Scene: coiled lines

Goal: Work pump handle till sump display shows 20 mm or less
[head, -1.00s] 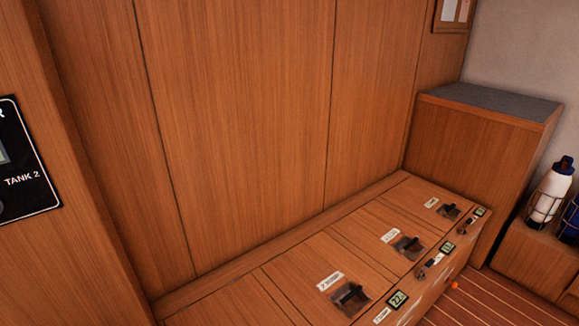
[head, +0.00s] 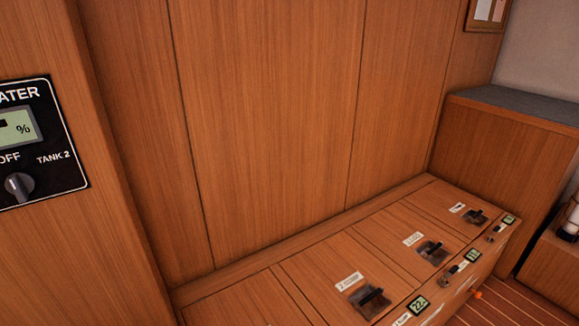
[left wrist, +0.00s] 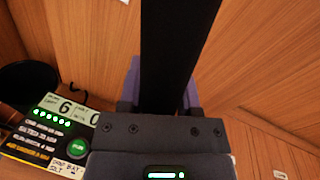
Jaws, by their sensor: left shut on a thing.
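In the left wrist view my left gripper (left wrist: 162,82) is shut on a long dark bar, seemingly the pump handle (left wrist: 182,35), which runs up out of the top of the picture. Purple finger parts show on both sides of the bar. A display (left wrist: 68,108) at the left of that view shows a 6 and a 0, with the rest too small or hidden to read surely. Neither gripper shows in the head view, and the pump's base is not in sight.
A black water panel (head: 45,145) with a knob is on the wall at left. Low wooden lockers (head: 330,262) with dark latches and small displays run along the wall. A grey-topped cabinet (head: 510,150) stands at right. A round black thing (left wrist: 25,85) is beside the display.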

